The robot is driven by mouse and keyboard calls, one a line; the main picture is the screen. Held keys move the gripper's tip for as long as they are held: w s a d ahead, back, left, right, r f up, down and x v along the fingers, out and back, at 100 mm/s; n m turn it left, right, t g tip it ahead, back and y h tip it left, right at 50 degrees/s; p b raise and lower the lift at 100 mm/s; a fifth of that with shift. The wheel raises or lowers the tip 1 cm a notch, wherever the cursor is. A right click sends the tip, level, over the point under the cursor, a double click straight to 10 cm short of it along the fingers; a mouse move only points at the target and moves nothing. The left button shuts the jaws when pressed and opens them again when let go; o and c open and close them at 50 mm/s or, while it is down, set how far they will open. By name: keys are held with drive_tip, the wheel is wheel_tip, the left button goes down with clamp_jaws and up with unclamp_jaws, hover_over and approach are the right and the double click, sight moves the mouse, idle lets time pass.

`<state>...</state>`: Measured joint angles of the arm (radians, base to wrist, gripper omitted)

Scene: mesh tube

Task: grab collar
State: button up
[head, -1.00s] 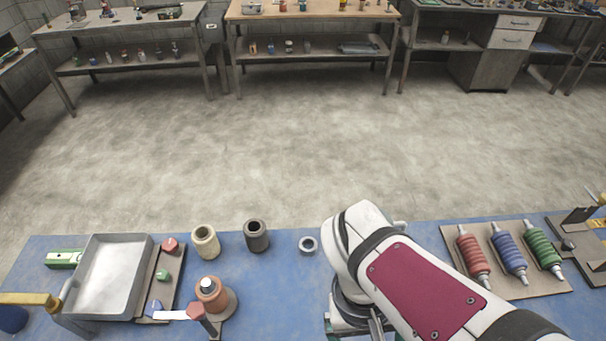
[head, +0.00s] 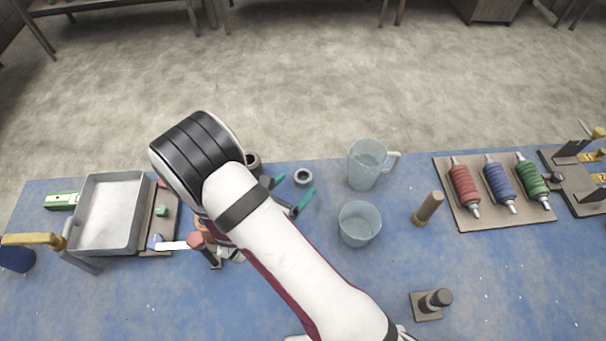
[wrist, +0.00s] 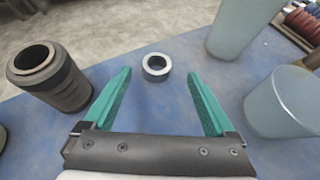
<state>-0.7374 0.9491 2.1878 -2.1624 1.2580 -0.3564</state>
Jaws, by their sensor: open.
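The collar, a small grey ring (head: 303,177), lies flat on the blue table, with its hole facing up. In the wrist view the collar (wrist: 157,67) sits ahead of my gripper (wrist: 158,76), roughly centred between the teal fingertips. My gripper (head: 298,182) is open and empty, with one finger on each side of the ring's line. The fingers appear above the table and apart from the ring; the exact height is hard to tell.
A dark ribbed cylinder (wrist: 52,78) stands close to the left finger. A clear jug (head: 367,165) and a clear beaker (head: 359,223) stand to the right. A metal tray (head: 143,213) is at left and a board of coloured rollers (head: 509,220) at right.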

sight(306, 174)
drive_tip(key=x, duration=0.5)
drive_tip(key=shift+w+a+f, duration=0.1)
drive_tip(key=shift+a+f, duration=0.05)
drive_tip(key=shift+a, duration=0.05)
clamp_jaws()
